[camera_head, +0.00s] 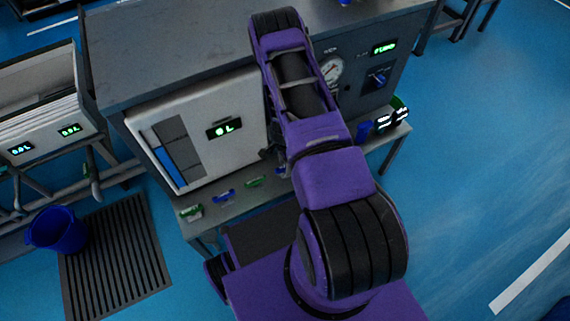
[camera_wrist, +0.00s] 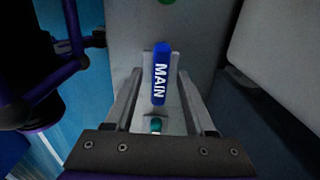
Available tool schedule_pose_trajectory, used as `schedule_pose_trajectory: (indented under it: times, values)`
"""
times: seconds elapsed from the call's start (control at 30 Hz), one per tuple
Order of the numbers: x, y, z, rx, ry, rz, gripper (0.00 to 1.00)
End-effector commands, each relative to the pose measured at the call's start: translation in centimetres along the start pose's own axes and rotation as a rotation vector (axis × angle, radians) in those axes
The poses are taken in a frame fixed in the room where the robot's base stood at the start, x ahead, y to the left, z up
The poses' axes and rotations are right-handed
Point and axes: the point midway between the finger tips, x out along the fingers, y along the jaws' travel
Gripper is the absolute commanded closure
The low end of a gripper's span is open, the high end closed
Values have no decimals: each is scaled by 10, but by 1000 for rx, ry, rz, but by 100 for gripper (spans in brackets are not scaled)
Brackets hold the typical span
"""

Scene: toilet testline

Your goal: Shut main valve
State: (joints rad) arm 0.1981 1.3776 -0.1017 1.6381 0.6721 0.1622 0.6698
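The main valve handle (camera_wrist: 160,75) is a blue lever with white "MAIN" lettering in the wrist view. It lies lengthwise in the picture, over a light grey surface. My gripper (camera_wrist: 161,88) is open, with one finger on each side of the handle. Gaps show between the handle and both fingers, so it is not clamped. In the head view my purple arm hides the gripper, and I cannot tell which handle there is the main one.
A shelf below the test bench's white panel (camera_head: 231,128) carries several small handles, including a green one (camera_head: 190,211) and a blue one (camera_head: 224,196). A blue bucket (camera_head: 55,230) stands beside a floor grate (camera_head: 112,262). The floor (camera_head: 480,180) at right is clear.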

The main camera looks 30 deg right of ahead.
Motion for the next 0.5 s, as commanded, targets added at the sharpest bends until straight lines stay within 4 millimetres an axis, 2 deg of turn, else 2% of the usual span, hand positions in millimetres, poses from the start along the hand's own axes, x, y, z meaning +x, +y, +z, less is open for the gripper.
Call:
schedule_pose_trajectory:
  times: [0.3, 0.37, 0.5]
  values:
    - [-3, 0, 0, -1, 1, -1, 45]
    - [-9, -1, 0, -1, 1, -1, 45]
    - [-33, -1, -1, -2, 2, -2, 45]
